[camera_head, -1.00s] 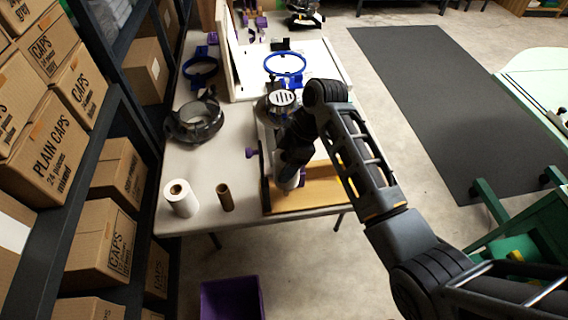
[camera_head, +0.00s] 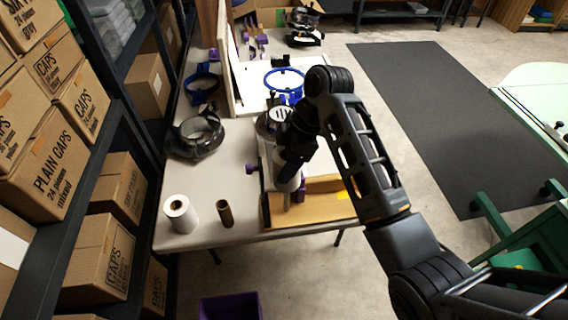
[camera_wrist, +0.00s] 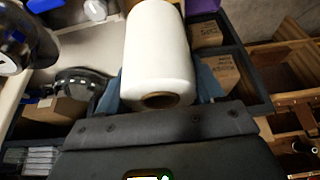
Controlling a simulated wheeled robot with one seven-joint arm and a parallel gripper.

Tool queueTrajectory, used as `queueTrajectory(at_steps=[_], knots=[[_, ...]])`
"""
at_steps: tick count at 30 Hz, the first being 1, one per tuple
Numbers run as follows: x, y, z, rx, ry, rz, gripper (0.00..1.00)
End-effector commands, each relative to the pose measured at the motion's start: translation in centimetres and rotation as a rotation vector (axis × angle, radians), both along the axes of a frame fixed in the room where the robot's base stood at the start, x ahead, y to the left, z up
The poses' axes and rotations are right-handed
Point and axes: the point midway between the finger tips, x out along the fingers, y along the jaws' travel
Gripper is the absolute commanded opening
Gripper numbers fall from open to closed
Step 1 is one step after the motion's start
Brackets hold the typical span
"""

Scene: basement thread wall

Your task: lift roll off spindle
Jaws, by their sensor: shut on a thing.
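My gripper (camera_head: 290,165) is shut on a white roll (camera_wrist: 160,45), with one finger on each side of it in the wrist view. The open end of the roll's brown cardboard core faces the wrist camera. In the head view the held roll (camera_head: 289,183) shows only in part below my dark gripper, over the left end of a wooden tray (camera_head: 325,201). The spindle cannot be made out clearly; my gripper and the roll cover that spot.
Another white roll (camera_head: 180,213) and a brown cardboard tube (camera_head: 225,213) stand at the table's near left. A dark round device (camera_head: 197,135) and a blue hoop (camera_head: 284,80) are further back. Shelves with cartons (camera_head: 50,165) line the left. A purple bin (camera_head: 231,307) is below.

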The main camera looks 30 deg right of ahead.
Motion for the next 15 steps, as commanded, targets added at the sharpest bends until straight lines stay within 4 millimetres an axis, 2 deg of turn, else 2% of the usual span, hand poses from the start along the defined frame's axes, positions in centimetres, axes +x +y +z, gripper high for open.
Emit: queueTrajectory(at_steps=[10,15], knots=[[0.0,0.0,0.2,0.0,-0.001,0.0,0.33],[0.0,0.0,1.3,0.0,-0.002,-0.001,0.33]])
